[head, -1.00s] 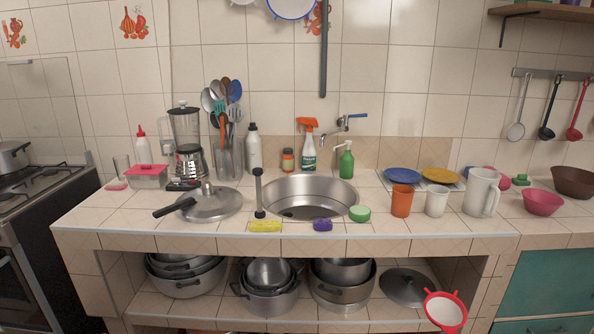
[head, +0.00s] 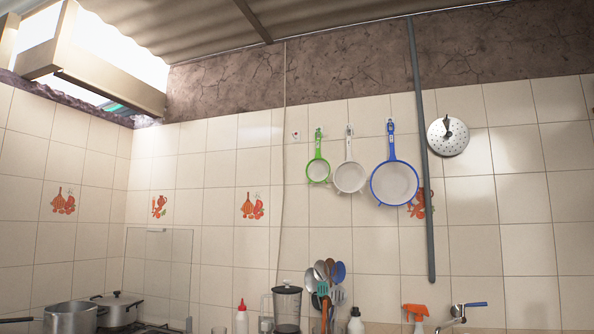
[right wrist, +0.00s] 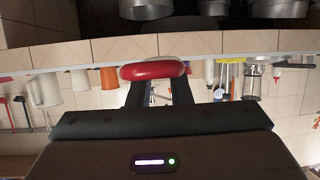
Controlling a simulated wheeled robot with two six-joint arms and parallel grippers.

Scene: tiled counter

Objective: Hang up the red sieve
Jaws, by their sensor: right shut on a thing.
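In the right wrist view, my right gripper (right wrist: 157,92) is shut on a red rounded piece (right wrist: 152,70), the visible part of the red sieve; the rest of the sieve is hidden. Neither gripper nor the red sieve shows in the head view. On the tiled wall in the head view hang a green sieve (head: 318,170), a white sieve (head: 350,177) and a larger blue sieve (head: 394,184). A small hook (head: 295,134) sits on the wall left of the green sieve with nothing on it.
A grey vertical pipe (head: 422,150) runs down the wall right of the blue sieve, and a round perforated disc (head: 448,136) hangs beyond it. Utensils (head: 330,280), a blender (head: 287,308) and a spray bottle (head: 416,312) stand below.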

